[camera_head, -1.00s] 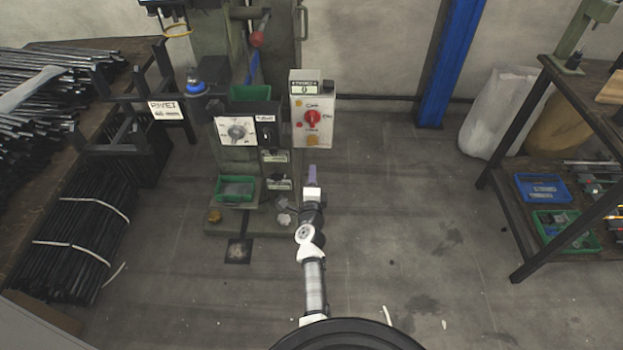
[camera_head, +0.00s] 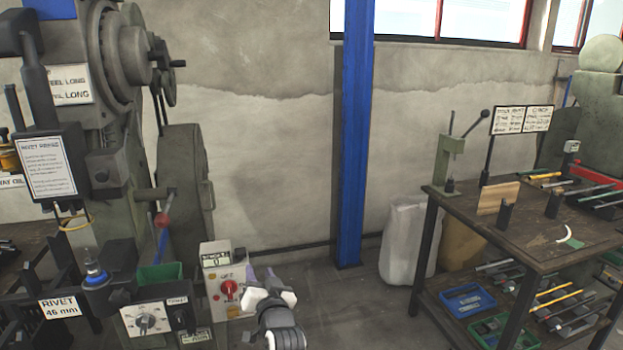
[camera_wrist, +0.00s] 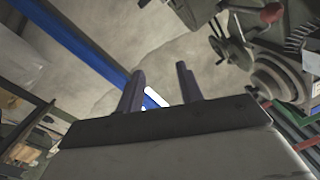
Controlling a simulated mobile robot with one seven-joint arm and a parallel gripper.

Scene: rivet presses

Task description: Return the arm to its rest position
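My gripper (camera_wrist: 160,90) shows in the wrist view with its two dark purple fingers apart and nothing between them. In the head view, my white and black arm reaches up from the bottom, and my gripper (camera_head: 258,277) is just right of the control box (camera_head: 226,285) with the red knob. The arm partly hides the fingers there. I cannot tell whether the gripper touches the box.
The rivet press (camera_head: 120,100) stands at the left, with a green bin (camera_head: 160,273) and a dial panel (camera_head: 146,319). A blue post (camera_head: 354,130) stands behind. A workbench (camera_head: 500,215) with tools is at the right.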

